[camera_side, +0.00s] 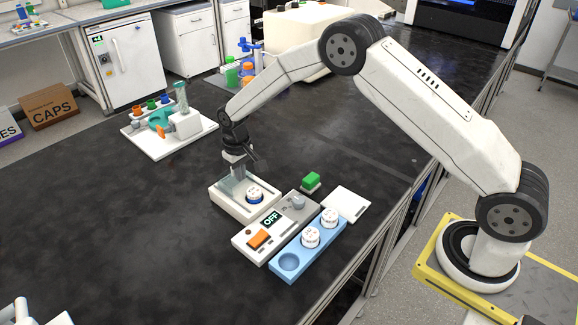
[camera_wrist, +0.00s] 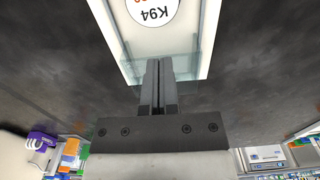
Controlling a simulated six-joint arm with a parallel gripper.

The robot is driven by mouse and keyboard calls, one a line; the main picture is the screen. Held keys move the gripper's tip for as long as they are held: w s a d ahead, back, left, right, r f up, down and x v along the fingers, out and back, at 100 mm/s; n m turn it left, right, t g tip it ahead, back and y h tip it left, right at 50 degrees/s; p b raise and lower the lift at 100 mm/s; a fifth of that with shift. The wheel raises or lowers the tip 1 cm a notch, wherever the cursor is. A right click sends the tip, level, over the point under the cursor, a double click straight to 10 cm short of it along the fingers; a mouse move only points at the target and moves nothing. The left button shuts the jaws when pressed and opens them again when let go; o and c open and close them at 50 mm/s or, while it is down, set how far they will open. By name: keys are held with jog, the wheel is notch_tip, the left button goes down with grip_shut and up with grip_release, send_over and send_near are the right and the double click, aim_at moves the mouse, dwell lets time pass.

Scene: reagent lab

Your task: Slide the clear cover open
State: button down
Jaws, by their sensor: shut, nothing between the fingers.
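The clear cover (camera_side: 226,186) is a see-through pane over the back left part of a white open-topped box (camera_side: 268,213). In the wrist view the cover (camera_wrist: 200,68) shows as a faint glassy sheet around my fingers. A round white-topped item (camera_side: 254,193) with a blue ring sits in the uncovered part of the box; its label reads K94 in the wrist view (camera_wrist: 152,12). My gripper (camera_side: 237,172) points down at the cover, with its fingers (camera_wrist: 158,62) shut and empty. Whether the fingertips touch the cover I cannot tell.
A device (camera_side: 249,252) with an OFF display and orange switch stands right of the box. A white board (camera_side: 140,130) stands further back.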

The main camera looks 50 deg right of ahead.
jog(key=shift+s+f, duration=0.4)
jog(key=shift+s, duration=0.45)
notch_tip(320, 180, up, 7)
jog(key=shift+w+r, duration=0.15)
jog(key=shift+r, duration=0.05)
dwell(1.0)
dwell(0.4)
